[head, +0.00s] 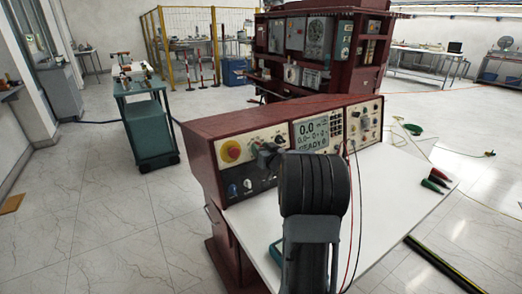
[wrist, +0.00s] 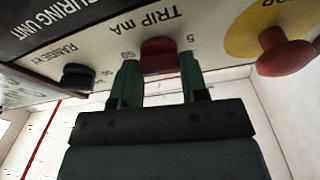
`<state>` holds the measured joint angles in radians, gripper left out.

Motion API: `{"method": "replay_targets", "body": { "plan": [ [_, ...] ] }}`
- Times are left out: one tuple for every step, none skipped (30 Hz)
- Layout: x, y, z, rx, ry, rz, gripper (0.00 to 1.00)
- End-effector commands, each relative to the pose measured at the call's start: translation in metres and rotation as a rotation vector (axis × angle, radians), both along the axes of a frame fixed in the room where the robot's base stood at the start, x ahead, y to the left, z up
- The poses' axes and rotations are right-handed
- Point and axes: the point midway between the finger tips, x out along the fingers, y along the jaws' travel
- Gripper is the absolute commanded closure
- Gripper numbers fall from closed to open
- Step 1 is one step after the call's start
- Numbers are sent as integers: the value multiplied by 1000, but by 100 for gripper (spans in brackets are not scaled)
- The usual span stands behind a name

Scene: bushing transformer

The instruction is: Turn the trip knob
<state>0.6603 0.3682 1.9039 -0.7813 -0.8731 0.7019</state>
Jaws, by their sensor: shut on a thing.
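The trip knob (wrist: 160,55) is red and sits under the label "TRIP mA" on the cream panel (wrist: 215,25) in the wrist view. My gripper (wrist: 159,63) has one green finger on each side of the knob and is shut on it. In the head view my gripper (head: 268,156) is at the front of the console (head: 215,127), and my arm hides the knob there. I cannot read the knob's exact setting.
A red button on a yellow disc (wrist: 270,50) is close on the right in the wrist view. A black range knob (wrist: 78,77) is on the left.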

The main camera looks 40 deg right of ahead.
Motion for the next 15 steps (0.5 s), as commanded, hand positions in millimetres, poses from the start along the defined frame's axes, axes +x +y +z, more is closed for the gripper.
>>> {"method": "replay_targets", "body": {
  "plan": [
    [0,0,-1,-21,0,5,83],
    [0,-1,-1,-36,1,8,83],
    [0,-1,-1,-59,1,14,83],
    [0,-1,-1,-79,3,18,83],
    [0,-1,-2,-100,4,23,83],
    [0,-1,-2,-128,4,30,83],
    [0,-1,-2,-153,7,36,83],
    [0,-1,-2,-176,8,42,83],
    [0,-1,-2,-208,10,50,83],
    [0,-1,-2,-232,11,56,83],
    [0,-1,-1,-256,13,61,83],
    [0,-1,-1,-287,15,69,83],
    [0,-1,-1,-311,16,74,83],
    [0,-1,-1,-332,17,79,83],
    [0,-1,-1,-363,20,87,83]
  ]
}}
